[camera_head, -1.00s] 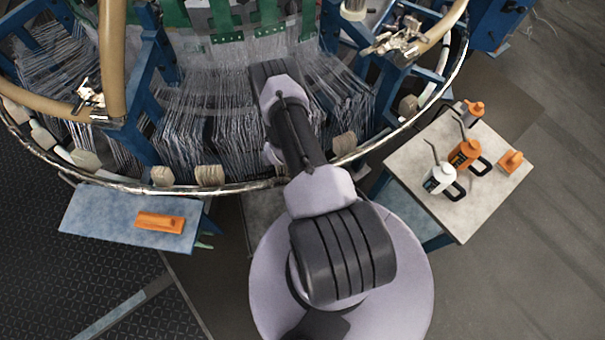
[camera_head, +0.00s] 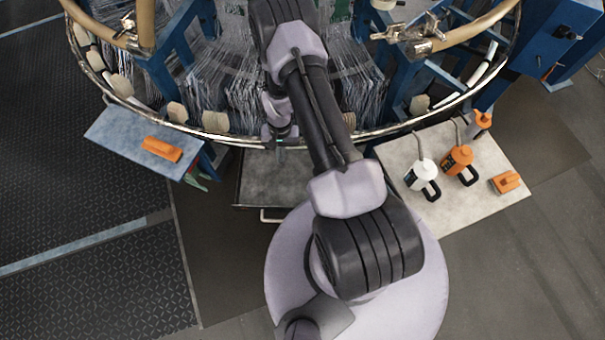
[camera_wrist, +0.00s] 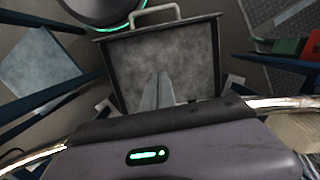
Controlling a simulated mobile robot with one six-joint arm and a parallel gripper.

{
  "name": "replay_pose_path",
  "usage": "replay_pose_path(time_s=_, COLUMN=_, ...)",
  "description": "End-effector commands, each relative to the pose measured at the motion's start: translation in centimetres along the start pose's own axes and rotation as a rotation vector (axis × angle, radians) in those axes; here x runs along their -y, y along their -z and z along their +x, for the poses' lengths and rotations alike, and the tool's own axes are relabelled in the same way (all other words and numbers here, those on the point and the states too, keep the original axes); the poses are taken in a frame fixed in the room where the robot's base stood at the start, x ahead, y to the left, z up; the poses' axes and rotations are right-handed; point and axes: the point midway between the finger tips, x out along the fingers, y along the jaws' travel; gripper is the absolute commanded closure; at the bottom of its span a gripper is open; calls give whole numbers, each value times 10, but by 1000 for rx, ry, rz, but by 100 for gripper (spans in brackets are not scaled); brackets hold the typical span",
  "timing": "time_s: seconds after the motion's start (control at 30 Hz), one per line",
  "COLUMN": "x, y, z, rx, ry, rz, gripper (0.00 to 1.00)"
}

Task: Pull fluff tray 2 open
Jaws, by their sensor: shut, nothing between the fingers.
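A grey, shallow fluff tray with a dark rim (camera_head: 240,193) sticks out from under the loom's ring in the head view. Its pale bar handle (camera_head: 270,217) is on the front edge. No number shows on it. In the wrist view the tray (camera_wrist: 205,60) fills the middle, and its handle (camera_wrist: 150,14) is at the top. My gripper (camera_wrist: 160,76) is shut and empty, with its fingers seen over the tray's inside, apart from the handle. In the head view the ring and arm hide the fingertips and the tray's rear.
The loom's metal ring (camera_head: 350,138) curves above the tray. A blue-grey table (camera_head: 118,135) with an orange tool (camera_head: 162,149) stands left. A pale table (camera_head: 440,210) with several bottles and an orange item (camera_head: 506,182) stands right. Floor in front of the tray is partly clear.

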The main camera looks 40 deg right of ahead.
Motion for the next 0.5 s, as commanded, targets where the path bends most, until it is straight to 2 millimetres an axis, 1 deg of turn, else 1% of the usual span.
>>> replay_pose_path(time_s=0.03, x=-8, y=-7, z=20, rx=21, ry=-8, rz=7, gripper=100)
replay_pose_path(time_s=0.1, x=-17, y=-15, z=46, rx=41, ry=-17, rz=15, gripper=100)
replay_pose_path(time_s=0.2, x=-29, y=-28, z=78, rx=67, ry=-27, rz=26, gripper=100)
replay_pose_path(time_s=0.33, x=-40, y=-40, z=105, rx=89, ry=-35, rz=37, gripper=100)
replay_pose_path(time_s=0.47, x=-42, y=-43, z=122, rx=92, ry=-37, rz=37, gripper=100)
replay_pose_path(time_s=0.5, x=-43, y=-44, z=130, rx=92, ry=-37, rz=37, gripper=100)
